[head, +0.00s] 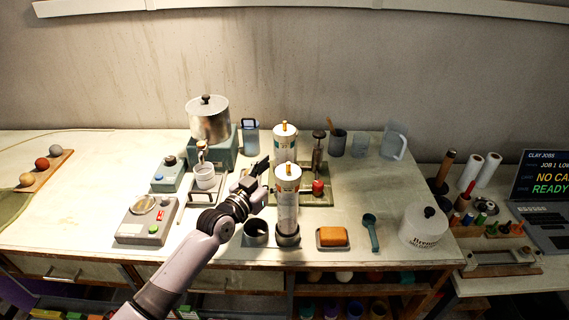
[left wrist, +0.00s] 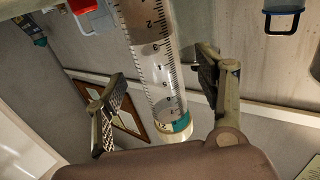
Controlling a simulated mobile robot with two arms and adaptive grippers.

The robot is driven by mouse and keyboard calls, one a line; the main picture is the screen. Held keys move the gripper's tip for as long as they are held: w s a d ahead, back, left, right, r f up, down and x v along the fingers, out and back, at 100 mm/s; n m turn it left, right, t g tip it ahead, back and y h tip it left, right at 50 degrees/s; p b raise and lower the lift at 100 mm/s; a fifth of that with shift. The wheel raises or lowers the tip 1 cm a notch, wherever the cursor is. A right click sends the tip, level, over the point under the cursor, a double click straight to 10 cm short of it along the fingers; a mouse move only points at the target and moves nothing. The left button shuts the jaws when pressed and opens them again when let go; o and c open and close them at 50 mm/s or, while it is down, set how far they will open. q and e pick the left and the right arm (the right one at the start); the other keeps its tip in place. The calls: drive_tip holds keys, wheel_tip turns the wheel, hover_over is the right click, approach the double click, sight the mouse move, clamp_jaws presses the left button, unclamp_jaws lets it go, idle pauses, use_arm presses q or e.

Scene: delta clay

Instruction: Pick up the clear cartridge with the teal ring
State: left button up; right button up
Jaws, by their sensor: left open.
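In the left wrist view a clear cartridge (left wrist: 157,62) with black scale marks and a teal ring (left wrist: 181,123) near its white end spans the space between my fingers. My left gripper (left wrist: 158,95) is open, with a finger on each side and visible gaps. In the head view my left gripper (head: 262,182) is just left of the front clear cartridge (head: 288,205), which stands upright in a dark round holder (head: 288,239) and has a white cap. A second white-capped cartridge (head: 285,146) stands behind it. My right gripper is not in view.
An empty dark cup (head: 256,233) stands left of the front holder. An orange block on a tray (head: 332,237), a teal scoop (head: 371,230) and a white lidded jar (head: 425,226) are to the right. A metal pot (head: 208,121) and a scale (head: 147,219) are left.

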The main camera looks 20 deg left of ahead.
sight(284, 162)
use_arm(q)
drive_tip(key=x, duration=0.3)
drive_tip(key=shift+w+d+r, duration=0.2)
drive_tip(key=shift+w, duration=0.1)
drive_tip(key=shift+c, duration=1.7)
drive_tip(key=c, duration=1.1)
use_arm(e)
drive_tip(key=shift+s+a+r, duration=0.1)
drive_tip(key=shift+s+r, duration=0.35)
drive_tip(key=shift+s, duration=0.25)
use_arm(q)
drive_tip(key=shift+r, duration=0.2)
